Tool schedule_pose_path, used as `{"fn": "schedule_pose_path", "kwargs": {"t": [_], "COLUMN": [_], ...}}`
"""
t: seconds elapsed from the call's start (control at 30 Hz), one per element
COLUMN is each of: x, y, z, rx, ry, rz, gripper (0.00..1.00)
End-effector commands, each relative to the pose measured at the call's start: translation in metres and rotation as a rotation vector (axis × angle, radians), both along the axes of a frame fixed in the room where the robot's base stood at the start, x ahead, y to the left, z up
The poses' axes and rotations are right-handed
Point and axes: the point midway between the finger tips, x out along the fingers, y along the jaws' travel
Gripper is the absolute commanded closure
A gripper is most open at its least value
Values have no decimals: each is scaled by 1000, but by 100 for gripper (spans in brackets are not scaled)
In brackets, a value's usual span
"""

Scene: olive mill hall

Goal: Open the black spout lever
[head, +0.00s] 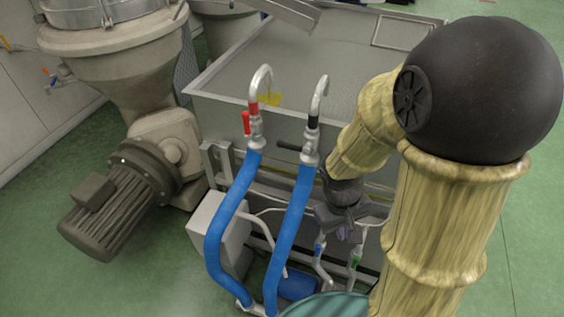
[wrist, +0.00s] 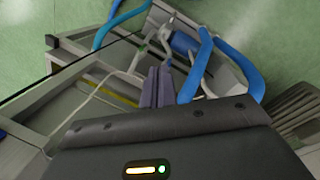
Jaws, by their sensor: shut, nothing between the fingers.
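The black spout is a curved metal pipe (head: 319,98) with a black band, standing at the front edge of the metal tank. Its black lever (head: 288,146) sticks out sideways to the left, roughly level, at the base of the pipe above a blue hose. My gripper (head: 346,226) is shut and empty, below and to the right of the lever, apart from it, in front of the tank's lower front. In the wrist view my gripper's fingers (wrist: 157,88) are together and point down past the hoses. I cannot make out the black lever in the wrist view.
A red-banded spout (head: 260,88) with an upright red lever (head: 246,123) stands to the left. Blue hoses (head: 291,238) run down from both spouts. A grey box (head: 218,233) and a motor (head: 117,198) are at left. Small pipes with blue and green handles (head: 355,256) sit low.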

Motion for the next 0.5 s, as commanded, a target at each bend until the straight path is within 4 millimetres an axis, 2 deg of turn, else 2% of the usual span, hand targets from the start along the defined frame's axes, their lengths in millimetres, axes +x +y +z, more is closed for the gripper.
{"fn": "schedule_pose_path", "kwargs": {"t": [0.03,0.1,0.27,0.4,0.5], "x": [-4,-5,6,36,66], "y": [0,-7,-23,-27,-15], "z": [-23,-40,-68,-80,-84], "rx": [-69,-180,-475,-782,-1022], "ry": [81,177,355,452,481], "rz": [96,220,502,746,919], "gripper": [100,100,100,100,100]}}
